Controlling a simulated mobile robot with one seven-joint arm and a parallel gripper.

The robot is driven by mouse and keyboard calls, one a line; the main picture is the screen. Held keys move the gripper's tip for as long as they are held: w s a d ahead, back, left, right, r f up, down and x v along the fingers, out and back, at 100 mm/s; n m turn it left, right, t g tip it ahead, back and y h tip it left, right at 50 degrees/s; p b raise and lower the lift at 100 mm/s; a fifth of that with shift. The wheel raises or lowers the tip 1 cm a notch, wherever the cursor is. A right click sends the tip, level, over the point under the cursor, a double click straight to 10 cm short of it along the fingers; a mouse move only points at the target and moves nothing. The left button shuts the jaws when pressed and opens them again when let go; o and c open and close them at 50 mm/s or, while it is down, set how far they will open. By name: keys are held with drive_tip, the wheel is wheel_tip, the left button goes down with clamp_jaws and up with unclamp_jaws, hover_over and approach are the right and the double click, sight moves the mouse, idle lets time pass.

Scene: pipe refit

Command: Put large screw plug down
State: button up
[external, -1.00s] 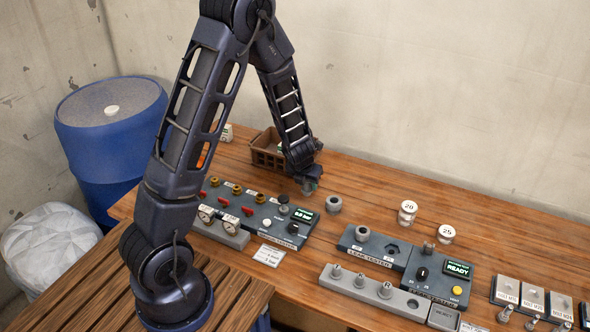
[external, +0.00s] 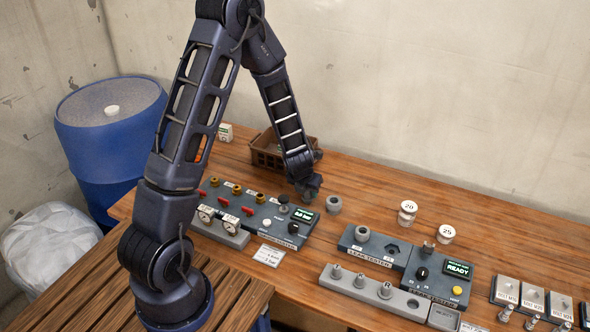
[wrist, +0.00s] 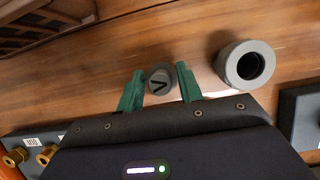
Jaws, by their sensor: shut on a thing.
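The large screw plug, a dark grey round piece with a black angular mark on its top (wrist: 160,81), shows in the wrist view between the green fingertips of my gripper (wrist: 160,88). My gripper is shut on it. In the external view, my gripper (external: 308,192) is low over the wooden table (external: 365,190), behind the panel with red valves. The plug cannot be made out there. Whether the plug touches the table is not clear.
A grey hollow ring (wrist: 246,65) stands close to the right of the plug; it also shows in the external view (external: 334,204). A brown crate (external: 266,153) is behind my gripper. The valve panel (external: 270,218) lies in front. The leak tester (external: 372,245) is farther right.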

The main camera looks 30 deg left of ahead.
drive_tip(key=shift+f, duration=0.1)
drive_tip(key=o, duration=1)
drive_tip(key=shift+v, duration=3.25)
drive_tip(key=shift+s+r, duration=0.25)
drive_tip(key=shift+r, duration=0.35)
